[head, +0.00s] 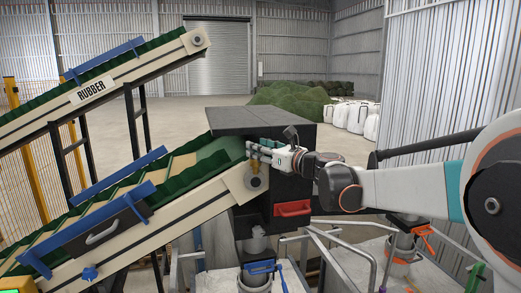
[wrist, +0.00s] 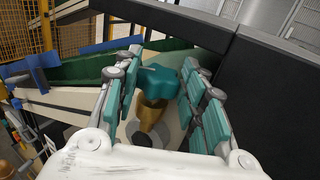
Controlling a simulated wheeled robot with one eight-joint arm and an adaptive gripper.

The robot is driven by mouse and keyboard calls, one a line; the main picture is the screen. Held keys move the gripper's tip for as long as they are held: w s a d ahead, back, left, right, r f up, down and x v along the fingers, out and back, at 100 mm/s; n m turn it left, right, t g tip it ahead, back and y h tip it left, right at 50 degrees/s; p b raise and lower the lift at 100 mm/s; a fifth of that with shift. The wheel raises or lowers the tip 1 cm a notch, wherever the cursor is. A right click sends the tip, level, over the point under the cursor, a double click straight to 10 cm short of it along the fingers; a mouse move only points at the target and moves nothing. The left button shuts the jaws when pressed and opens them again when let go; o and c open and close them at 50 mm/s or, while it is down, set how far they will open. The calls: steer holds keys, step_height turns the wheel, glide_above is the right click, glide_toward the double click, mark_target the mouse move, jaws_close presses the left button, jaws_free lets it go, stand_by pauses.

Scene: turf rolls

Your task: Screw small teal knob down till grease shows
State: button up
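The small teal knob (wrist: 160,80) has a lobed top and sits on a brass cup (wrist: 151,113) beside the conveyor's end. My gripper (wrist: 161,63) is open, with one teal-padded finger on each side of the knob. Gaps show between the pads and the knob in the wrist view. In the head view my gripper (head: 260,151) is at the conveyor's end, just above the brass cup (head: 255,171), and it hides the knob there. I see no grease around the cup.
A dark beam (wrist: 270,75) lies close right of my fingers. Metal rails and pipes stand below.

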steer(key=shift+a+h, duration=0.1)
steer(key=shift+h, duration=0.2)
steer(key=shift+s+a+r+m+t+h+b, duration=0.1)
steer(key=shift+a+m+t+h+b, duration=0.7)
steer(key=shift+m+h, duration=2.35)
steer(key=shift+w+a+f+m+g+h+b, duration=0.15)
steer(key=shift+m+h+b, duration=1.6)
steer(key=shift+h, duration=2.45)
steer(key=shift+s+a+r+m+t+h+b, duration=0.15)
steer(key=shift+a+m+t+h+b, duration=0.5)
steer(key=shift+m+h, duration=2.65)
steer(key=shift+d+n+g+h, duration=0.15)
steer(key=shift+n+g+h, duration=0.2)
steer(key=shift+h, duration=0.2)
steer(key=o, duration=0.8)
steer(key=shift+c, duration=0.2)
